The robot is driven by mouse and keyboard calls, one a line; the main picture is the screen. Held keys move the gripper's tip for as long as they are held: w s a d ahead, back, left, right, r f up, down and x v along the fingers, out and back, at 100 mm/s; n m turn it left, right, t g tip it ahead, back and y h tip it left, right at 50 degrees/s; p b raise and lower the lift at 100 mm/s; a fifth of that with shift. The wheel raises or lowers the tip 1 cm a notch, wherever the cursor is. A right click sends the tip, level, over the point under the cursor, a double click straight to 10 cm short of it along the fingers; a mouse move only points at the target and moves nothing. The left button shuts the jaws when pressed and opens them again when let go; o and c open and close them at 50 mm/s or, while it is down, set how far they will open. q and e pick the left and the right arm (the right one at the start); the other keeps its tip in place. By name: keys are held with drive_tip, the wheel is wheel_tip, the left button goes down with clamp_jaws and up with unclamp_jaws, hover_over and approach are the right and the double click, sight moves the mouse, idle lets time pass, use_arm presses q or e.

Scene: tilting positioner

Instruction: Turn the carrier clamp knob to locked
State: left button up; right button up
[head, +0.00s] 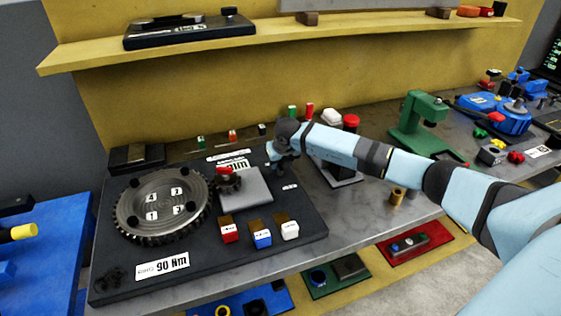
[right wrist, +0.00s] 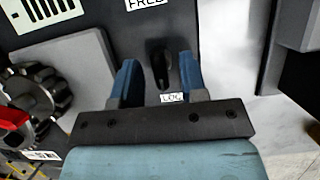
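The clamp knob (right wrist: 159,66) is a small dark knob on the dark base plate (head: 205,268). In the right wrist view a FREE label (right wrist: 146,4) is above it and a partly hidden label starting LOC (right wrist: 172,97) is below it. My right gripper (right wrist: 157,78) is open, with one blue finger on each side of the knob and visible gaps to both. In the head view my right gripper (head: 277,158) is low over the plate's back right part and hides the knob. I cannot tell which label the knob points to. My left gripper is out of view.
A toothed ring (head: 128,212) with numbered faces sits on the plate's left, beside a grey block (head: 247,190) and a red-topped dark knob (head: 226,180). Red, blue and white labelled blocks (head: 262,239) stand in front. A green press (head: 413,125) stands to the right.

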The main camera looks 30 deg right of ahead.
drive_tip(key=shift+r, duration=0.1)
drive_tip(key=b+v, duration=0.1)
drive_tip(key=v, duration=1.2)
drive_tip(key=shift+r, duration=0.25)
drive_tip(key=shift+s, duration=0.1)
